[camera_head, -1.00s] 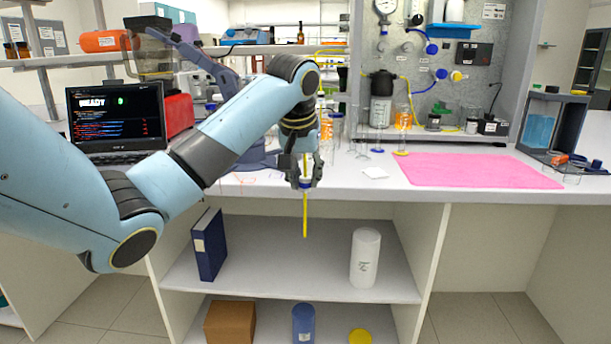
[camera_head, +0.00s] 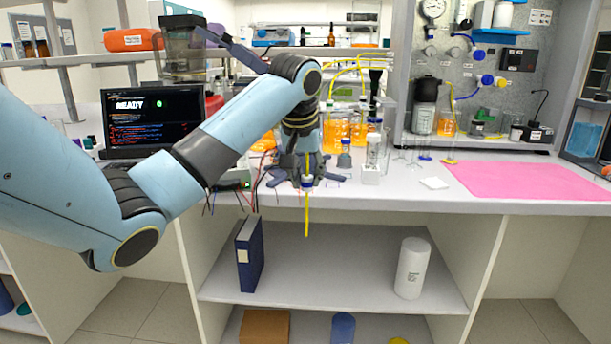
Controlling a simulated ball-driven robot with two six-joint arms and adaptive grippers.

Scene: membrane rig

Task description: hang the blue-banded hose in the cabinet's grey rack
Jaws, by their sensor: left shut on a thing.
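My left gripper (camera_head: 307,181) is shut on a thin yellow hose (camera_head: 307,217) with a blue band at the jaws. The hose hangs nearly upright, and its lower end shows below the jaws, in front of the bench edge and the open lower shelves. Its upper part runs up in front of my wrist. I cannot make out a grey rack for hoses in this view. My right gripper is not in view.
The bench top carries a laptop (camera_head: 152,122), orange-filled bottles (camera_head: 337,132), a black-capped bottle (camera_head: 424,108) and a pink mat (camera_head: 535,181). A grey panel (camera_head: 462,62) with a gauge stands behind. Below, a shelf (camera_head: 330,275) holds a blue binder (camera_head: 250,254) and a white cylinder (camera_head: 411,268).

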